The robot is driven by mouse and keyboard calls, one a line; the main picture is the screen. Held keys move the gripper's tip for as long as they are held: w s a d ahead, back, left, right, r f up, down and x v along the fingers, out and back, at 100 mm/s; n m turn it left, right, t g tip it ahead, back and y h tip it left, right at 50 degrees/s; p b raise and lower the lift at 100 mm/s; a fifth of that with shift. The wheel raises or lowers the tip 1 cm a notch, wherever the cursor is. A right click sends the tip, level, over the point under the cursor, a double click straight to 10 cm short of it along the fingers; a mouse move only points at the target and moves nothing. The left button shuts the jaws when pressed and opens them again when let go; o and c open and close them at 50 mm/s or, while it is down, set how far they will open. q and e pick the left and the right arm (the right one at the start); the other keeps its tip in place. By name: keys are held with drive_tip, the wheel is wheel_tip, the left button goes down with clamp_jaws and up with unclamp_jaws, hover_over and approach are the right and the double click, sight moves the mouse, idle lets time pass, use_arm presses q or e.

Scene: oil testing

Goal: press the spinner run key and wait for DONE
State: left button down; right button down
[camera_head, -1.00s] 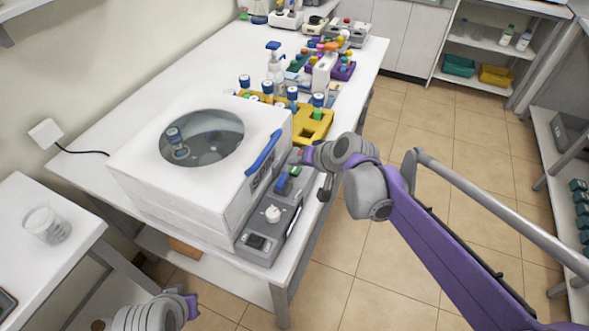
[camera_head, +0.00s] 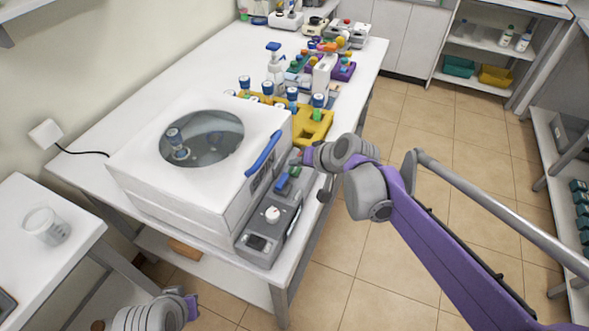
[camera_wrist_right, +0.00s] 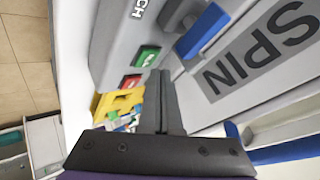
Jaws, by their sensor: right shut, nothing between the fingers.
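The spinner (camera_head: 150,170) is a white box with a closed lid, a round window and a blue handle (camera_head: 263,154). A blue-capped tube (camera_head: 174,138) shows through the window. The grey control panel (camera_head: 270,226) beside it has a white knob and a small dark display (camera_head: 257,243), too small to read. In the right wrist view, a green key (camera_wrist_right: 148,55) and a red key (camera_wrist_right: 130,83) sit on the panel. My right gripper (camera_wrist_right: 164,75) is shut and empty by the green key; contact is unclear. My left gripper (camera_head: 191,306) shows partly at bottom left; its jaws are unclear.
A yellow rack (camera_head: 312,127) with blue-capped tubes stands behind the spinner. A spray bottle (camera_head: 274,68) and further equipment stand farther along the bench. A side table at left holds a glass beaker (camera_head: 46,227). The floor at right is clear.

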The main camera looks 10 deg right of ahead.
drive_tip(key=shift+f, duration=0.1)
idle(0.6)
drive_tip(key=shift+f, duration=0.35)
